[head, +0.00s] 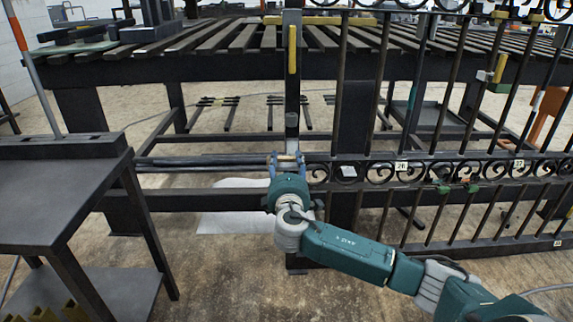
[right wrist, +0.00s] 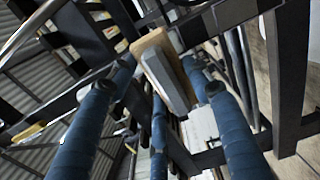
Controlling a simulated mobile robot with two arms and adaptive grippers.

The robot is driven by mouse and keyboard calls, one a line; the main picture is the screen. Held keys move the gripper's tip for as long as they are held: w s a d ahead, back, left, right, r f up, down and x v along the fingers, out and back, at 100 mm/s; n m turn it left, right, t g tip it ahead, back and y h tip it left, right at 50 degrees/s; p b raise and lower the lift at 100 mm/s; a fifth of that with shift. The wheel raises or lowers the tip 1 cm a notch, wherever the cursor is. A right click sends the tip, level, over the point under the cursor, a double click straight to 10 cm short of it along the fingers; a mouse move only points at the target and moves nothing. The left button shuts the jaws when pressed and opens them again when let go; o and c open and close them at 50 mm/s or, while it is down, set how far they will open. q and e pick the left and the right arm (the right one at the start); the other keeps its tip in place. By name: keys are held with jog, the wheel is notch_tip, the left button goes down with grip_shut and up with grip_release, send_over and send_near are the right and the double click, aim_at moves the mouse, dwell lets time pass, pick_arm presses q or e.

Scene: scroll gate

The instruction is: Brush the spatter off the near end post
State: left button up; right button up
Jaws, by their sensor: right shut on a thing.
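The near end post (head: 292,85) stands upright at the left end of the scroll gate, just beyond my right gripper. My right gripper (head: 287,160) is in front of the post's lower part, its blue fingers pointing toward it. In the right wrist view, a block with a tan wooden part and a grey part, apparently the brush (right wrist: 168,75), lies between the blue fingers of the right gripper (right wrist: 158,105). The fingers are shut on it. I cannot tell whether the brush touches the post. I cannot make out spatter. My left gripper is out of view.
The gate's bars and scrolls (head: 430,170) fill the right side. A slatted dark table (head: 200,65) stands behind the post. A dark side table (head: 60,190) stands at the left. A yellow bar (head: 292,50) is on the upper post. Floor is open between the side table and my arm.

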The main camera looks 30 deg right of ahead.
jog(key=shift+w+d, duration=0.2)
jog(key=shift+w, duration=0.15)
jog(key=shift+w+d, duration=0.3)
jog(key=shift+w, duration=0.2)
dwell(0.3)
jog(key=shift+s+d, duration=0.1)
